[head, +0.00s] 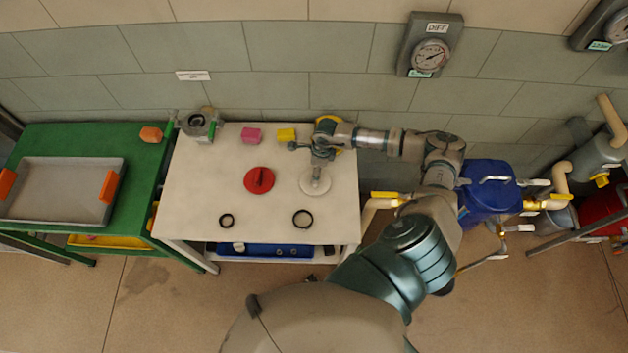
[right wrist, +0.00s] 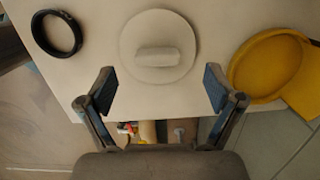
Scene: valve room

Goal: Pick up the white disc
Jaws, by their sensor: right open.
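The white disc (head: 314,184) lies flat on the light table, right of the red disc (head: 259,180). In the right wrist view the white disc (right wrist: 128,42) shows a raised bar handle (right wrist: 158,60) across its middle. My right gripper (head: 318,165) is above the disc in the head view and hides part of it. In the right wrist view my right gripper (right wrist: 160,85) is open and empty, its two fingers apart on either side of the disc's near edge. I cannot tell its exact height above the disc. My left gripper is not in view.
A yellow round piece (right wrist: 262,68) lies near the table's edge. A green table (head: 130,140) holds a grey tray (head: 62,163).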

